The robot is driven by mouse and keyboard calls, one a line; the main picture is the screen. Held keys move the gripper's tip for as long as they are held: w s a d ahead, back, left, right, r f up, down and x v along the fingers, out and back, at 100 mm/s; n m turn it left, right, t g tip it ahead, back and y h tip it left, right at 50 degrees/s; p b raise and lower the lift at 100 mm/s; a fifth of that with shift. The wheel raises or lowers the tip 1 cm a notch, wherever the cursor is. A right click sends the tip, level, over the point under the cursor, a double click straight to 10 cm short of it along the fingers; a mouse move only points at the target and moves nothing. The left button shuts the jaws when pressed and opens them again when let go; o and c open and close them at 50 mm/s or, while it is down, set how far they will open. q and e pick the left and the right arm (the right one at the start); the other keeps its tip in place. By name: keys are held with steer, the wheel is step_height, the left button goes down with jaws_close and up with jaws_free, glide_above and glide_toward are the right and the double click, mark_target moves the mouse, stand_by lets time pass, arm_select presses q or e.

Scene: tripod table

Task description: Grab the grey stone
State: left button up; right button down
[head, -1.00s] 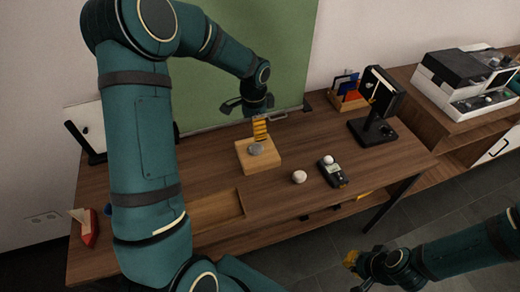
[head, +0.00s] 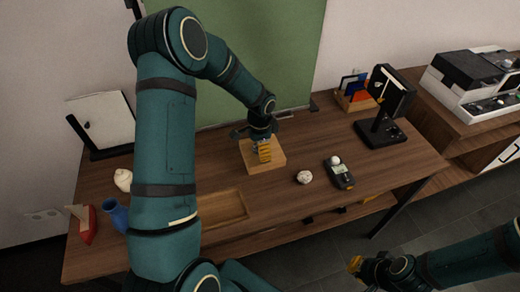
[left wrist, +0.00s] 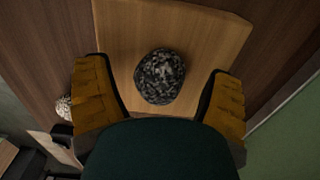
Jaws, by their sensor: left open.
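The grey stone (left wrist: 160,76) is dark, speckled and rounded. It lies on a light wooden block (left wrist: 130,25) on the table, and it sits between the two open fingers of my left gripper (left wrist: 160,100) in the left wrist view, touching neither. In the head view my left gripper (head: 264,153) is over the wooden block (head: 270,166) and hides the stone. My right gripper (head: 357,266) is low at the right, away from the table; its finger opening is too small to judge.
A whitish round stone (head: 304,177) and a dark handheld device (head: 340,173) with a white ball lie right of the block. A black stand (head: 380,130) and a card holder (head: 354,98) are farther right. A shallow recess (head: 222,209) is in front. A blue vase (head: 117,215) stands left.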

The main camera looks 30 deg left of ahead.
arm_select(q)
steer(key=shift+c, duration=0.2)
steer(key=shift+r, duration=0.1)
steer(key=c, duration=1.3)
